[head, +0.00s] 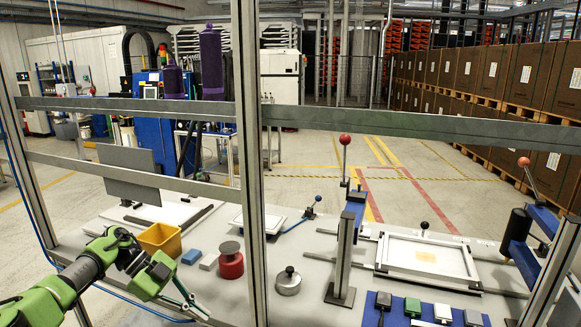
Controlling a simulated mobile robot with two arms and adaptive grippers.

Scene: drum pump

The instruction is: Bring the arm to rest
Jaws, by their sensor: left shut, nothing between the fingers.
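My left arm comes in from the lower left with green and black links. Its gripper (196,308) points down and to the right, near the front left edge of the grey table (330,300). Its slim fingers look closed together, with nothing visible between them. It is in front of the red cylinder (231,266) and the yellow bin (160,240), and appears apart from both. My right arm and gripper are not in view.
A metal post (248,160) and crossbars stand before the scene. The table holds a blue block (192,256), a round metal weight (288,282), a printing frame (427,258), a lever press (345,240) and a blue mat (398,316) with several small blocks. Stacked boxes (490,75) stand behind right.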

